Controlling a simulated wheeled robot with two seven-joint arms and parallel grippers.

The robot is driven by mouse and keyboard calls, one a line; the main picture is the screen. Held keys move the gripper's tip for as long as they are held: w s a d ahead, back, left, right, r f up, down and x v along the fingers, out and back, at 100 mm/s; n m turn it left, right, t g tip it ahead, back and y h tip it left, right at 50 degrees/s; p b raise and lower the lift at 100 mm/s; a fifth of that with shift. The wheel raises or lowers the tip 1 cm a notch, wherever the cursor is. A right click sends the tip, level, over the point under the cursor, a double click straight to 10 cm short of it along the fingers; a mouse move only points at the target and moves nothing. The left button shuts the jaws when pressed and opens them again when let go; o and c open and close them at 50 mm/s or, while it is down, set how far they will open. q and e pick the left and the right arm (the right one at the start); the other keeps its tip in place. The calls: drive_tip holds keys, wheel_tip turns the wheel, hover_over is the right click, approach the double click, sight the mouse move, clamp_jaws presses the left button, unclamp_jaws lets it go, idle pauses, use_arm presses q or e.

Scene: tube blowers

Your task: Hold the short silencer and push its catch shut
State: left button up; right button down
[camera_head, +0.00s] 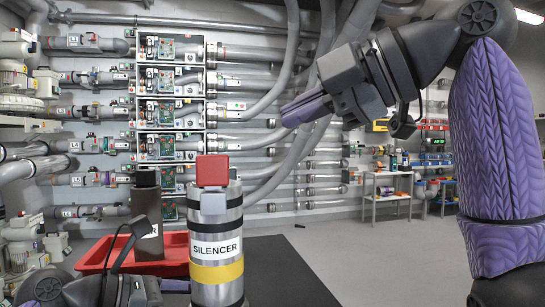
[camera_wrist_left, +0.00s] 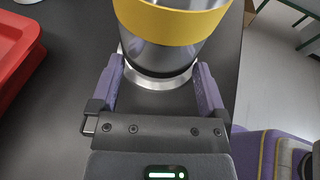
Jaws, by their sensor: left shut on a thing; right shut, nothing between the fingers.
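A steel silencer (camera_head: 216,230) with a "SILENCER" label and a yellow band stands upright on the dark table. A red block-shaped catch (camera_head: 212,171) sits on top; I cannot tell whether it is fully down. In the left wrist view the silencer's yellow band (camera_wrist_left: 172,22) and shiny base show. My left gripper (camera_wrist_left: 160,78) is shut on the silencer low down, one purple finger on each side. In the head view the left gripper's far finger is hidden behind the silencer. My right gripper (camera_head: 305,108) is shut and empty, raised to the right of and above the catch, apart from it.
A red tray (camera_head: 92,262) lies to the left and behind; a dark grey cylinder (camera_head: 147,222) with a partly hidden label stands in it. The dark table (camera_head: 285,270) is clear to the right of the silencer. Wall pipes, circuit panels and a small shelf stand farther back.

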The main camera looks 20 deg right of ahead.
idle(0.3)
use_arm(q)
drive_tip(key=o, duration=0.5)
drive_tip(key=shift+a, duration=0.1)
